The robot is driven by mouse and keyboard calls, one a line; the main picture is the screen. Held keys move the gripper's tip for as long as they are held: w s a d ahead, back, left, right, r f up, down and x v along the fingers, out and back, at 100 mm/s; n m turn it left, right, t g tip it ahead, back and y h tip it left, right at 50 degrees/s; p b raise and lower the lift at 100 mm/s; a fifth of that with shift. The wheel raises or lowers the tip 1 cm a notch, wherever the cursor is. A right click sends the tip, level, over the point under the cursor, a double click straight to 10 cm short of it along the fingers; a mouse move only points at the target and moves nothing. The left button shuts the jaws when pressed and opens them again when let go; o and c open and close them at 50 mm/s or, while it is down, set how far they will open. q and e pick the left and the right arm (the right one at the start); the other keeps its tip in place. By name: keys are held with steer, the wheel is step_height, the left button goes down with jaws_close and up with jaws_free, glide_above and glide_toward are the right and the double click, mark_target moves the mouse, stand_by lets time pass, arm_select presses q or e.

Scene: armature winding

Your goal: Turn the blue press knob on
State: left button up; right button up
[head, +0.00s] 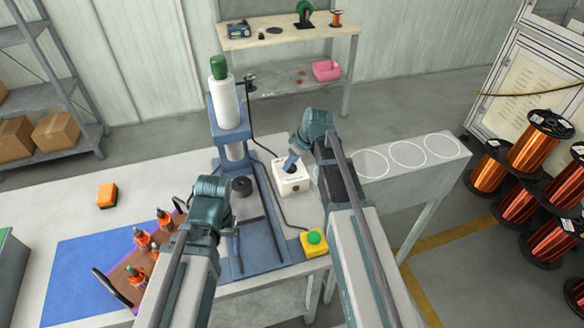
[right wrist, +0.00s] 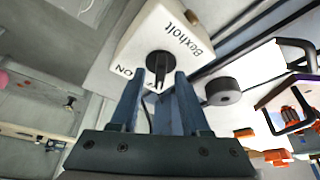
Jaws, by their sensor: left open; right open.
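The blue press (head: 232,130) stands on the table with a white cylinder on top. Beside it is a white switch box (head: 291,182), which also shows in the right wrist view (right wrist: 185,35), with printed lettering and an "ON" mark. Its black knob (right wrist: 160,66) sits on the face of the box. My right gripper (head: 291,162) is over the box; in the right wrist view its open fingers (right wrist: 160,74) are at the knob, one on each side. I cannot tell whether they touch it.
A yellow box with a green button (head: 314,240) sits at the table's front edge. Copper spools (head: 537,145) stand at right. A cable runs between press and switch box.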

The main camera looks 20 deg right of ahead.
jaws_close()
steer(key=shift+m, duration=0.4)
steer(key=shift+s+a+m+t+h, duration=0.15)
steer(key=shift+m+t+h, duration=0.2)
steer(key=shift+m, duration=0.65)
steer(key=m+h, duration=0.2)
steer(key=m, duration=0.2)
steer(key=shift+a+m, duration=0.1)
steer(key=shift+m, duration=0.2)
steer(key=m+h, duration=0.1)
steer(key=m, duration=0.2)
steer(key=m+h, duration=0.1)
steer(key=m, duration=0.2)
steer(key=shift+a, duration=0.1)
steer(key=shift+m, duration=0.4)
